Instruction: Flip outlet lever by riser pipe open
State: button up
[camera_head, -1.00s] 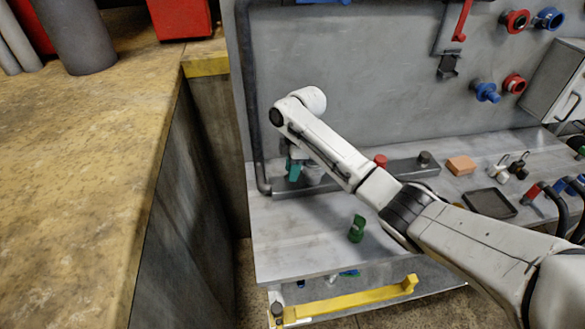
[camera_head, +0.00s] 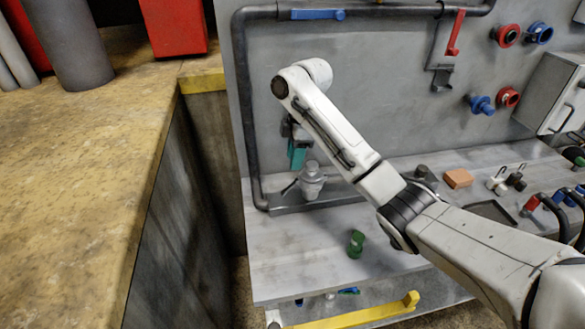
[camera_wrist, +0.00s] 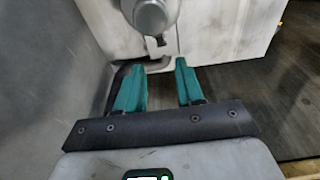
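A dark riser pipe (camera_head: 251,120) runs up the left edge of the grey panel and bends into a horizontal pipe at the top. A blue lever (camera_head: 312,14) lies level along that top pipe. A grey metal fitting (camera_head: 312,182) stands on the bench by the riser's foot, with a small dark handle (camera_head: 290,187) to its left. I cannot tell which handle is the outlet lever. My gripper (camera_head: 298,158) points down just above and left of the fitting, its teal fingers apart and empty. The wrist view shows the open fingers (camera_wrist: 155,68), with the rounded grey fitting (camera_wrist: 152,14) beyond them.
A red lever (camera_head: 455,35) and red and blue round knobs (camera_head: 507,36) are on the panel to the right. A green object (camera_head: 356,243) and a brown block (camera_head: 458,178) lie on the bench. A yellow-topped counter (camera_head: 80,180) stands at the left.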

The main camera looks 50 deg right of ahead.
jog(key=shift+r, duration=0.35)
